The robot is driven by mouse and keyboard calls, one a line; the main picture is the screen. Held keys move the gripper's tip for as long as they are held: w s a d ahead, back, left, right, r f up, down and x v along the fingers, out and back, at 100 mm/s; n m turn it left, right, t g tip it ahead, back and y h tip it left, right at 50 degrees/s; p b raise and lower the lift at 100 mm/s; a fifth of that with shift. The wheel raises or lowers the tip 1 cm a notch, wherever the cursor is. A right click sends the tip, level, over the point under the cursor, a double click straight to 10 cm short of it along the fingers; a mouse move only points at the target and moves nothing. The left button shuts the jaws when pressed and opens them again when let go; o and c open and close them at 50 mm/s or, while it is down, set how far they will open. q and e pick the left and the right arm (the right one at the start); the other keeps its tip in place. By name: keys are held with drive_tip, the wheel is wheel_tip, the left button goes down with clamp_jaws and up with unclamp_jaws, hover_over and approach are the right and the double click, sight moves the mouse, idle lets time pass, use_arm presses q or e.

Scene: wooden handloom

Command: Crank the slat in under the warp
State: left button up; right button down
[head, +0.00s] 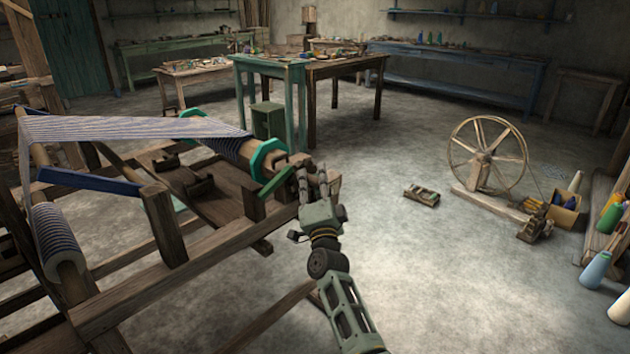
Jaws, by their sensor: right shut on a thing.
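The striped warp (130,128) runs from the breast side at left to the warp beam (228,148), a wooden roller with green octagonal end flanges. A green crank (276,181) sticks out at the beam's near right end. My right gripper (313,180) is at this crank, its fingers shut on the handle end, which they mostly hide. A blue slat (90,181) lies at a slant below the warp at left, apart from the warp beam. No slat edge shows on the wound part of the beam. My left gripper is not in view.
The wooden loom frame (185,258) fills the left, with a lower striped cloth roller (58,240). A spinning wheel (487,155), a small wooden box (421,195) and thread cones (595,270) stand at right. Open floor lies between; a green table (272,64) stands behind.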

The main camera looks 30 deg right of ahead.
drive_tip(key=shift+r, duration=0.55)
idle(2.5)
drive_tip(key=c, duration=1.6)
unclamp_jaws()
drive_tip(key=shift+o, duration=0.2)
drive_tip(key=shift+f, duration=0.2)
drive_tip(key=v, duration=1.2)
drive_tip(key=shift+f, duration=0.25)
drive_tip(key=shift+c, duration=0.6)
